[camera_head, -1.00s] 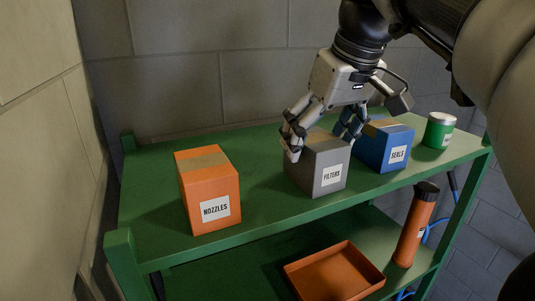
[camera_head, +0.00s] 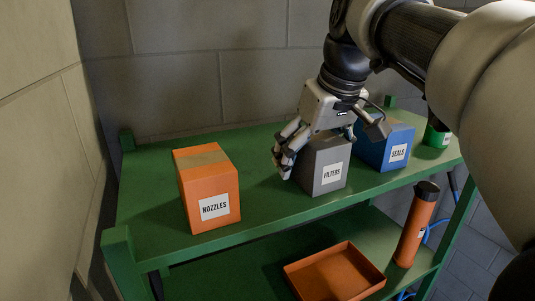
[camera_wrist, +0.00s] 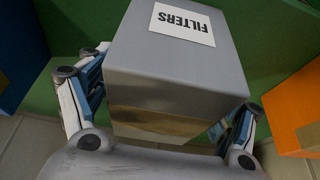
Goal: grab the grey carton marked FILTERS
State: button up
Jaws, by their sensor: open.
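The grey carton (camera_head: 320,171) marked FILTERS stands upright on the green shelf between an orange and a blue carton. My gripper (camera_head: 313,145) is lowered over it from above and behind. In the wrist view the grey carton (camera_wrist: 180,55) sits between the two fingers of my gripper (camera_wrist: 165,115), one on each side. The fingers are spread, and I cannot tell whether either touches the carton.
The orange NOZZLES carton (camera_head: 209,190) stands left, the blue SEALS carton (camera_head: 386,147) close on the right. A green can (camera_head: 436,137) is beyond it, partly behind my arm. An orange tray (camera_head: 334,272) and orange tube (camera_head: 416,226) are on the lower shelf. Block walls enclose the back and left.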

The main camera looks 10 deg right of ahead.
jog(key=shift+f, duration=0.1)
jog(key=shift+c, duration=0.2)
jog(key=c, duration=1.2)
